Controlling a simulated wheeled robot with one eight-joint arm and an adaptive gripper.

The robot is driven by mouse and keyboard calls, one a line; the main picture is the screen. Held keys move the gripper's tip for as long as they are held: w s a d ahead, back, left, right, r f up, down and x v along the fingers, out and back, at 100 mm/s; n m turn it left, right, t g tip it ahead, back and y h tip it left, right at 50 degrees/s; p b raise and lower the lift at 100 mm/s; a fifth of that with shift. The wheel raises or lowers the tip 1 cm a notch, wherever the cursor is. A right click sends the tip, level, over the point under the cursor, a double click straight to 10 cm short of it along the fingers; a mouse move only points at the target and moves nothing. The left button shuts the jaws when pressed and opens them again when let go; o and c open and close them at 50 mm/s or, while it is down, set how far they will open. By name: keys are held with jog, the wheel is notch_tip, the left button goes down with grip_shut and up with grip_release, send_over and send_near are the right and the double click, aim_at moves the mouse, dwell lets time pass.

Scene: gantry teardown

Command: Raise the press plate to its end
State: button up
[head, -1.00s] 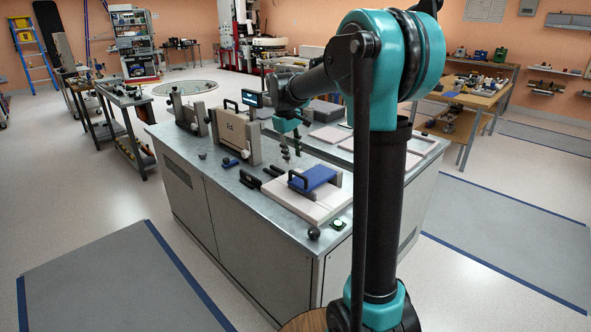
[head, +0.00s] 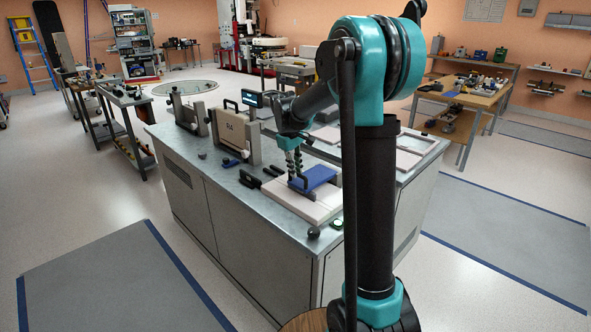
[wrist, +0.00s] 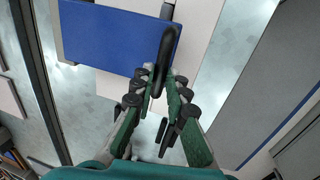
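The press plate is a flat blue plate (head: 321,177) with a black handle on top, lying over a pale block on the bench. In the wrist view the blue plate (wrist: 115,38) fills the upper left, and its black handle (wrist: 164,52) stands toward the camera at the plate's right edge. My gripper (wrist: 161,80) points down with its fingers apart, one on each side of the handle's near end. I cannot tell whether they touch it. In the head view my gripper (head: 295,174) is at the plate's left side, and the fingertips partly hide the handle.
The pale block (head: 311,208) lies on the metal bench. A beige box with a handle (head: 234,131) stands behind to the left, beside a small display (head: 252,98).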

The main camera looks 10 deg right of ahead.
grip_shut()
jog(key=shift+r, duration=0.15)
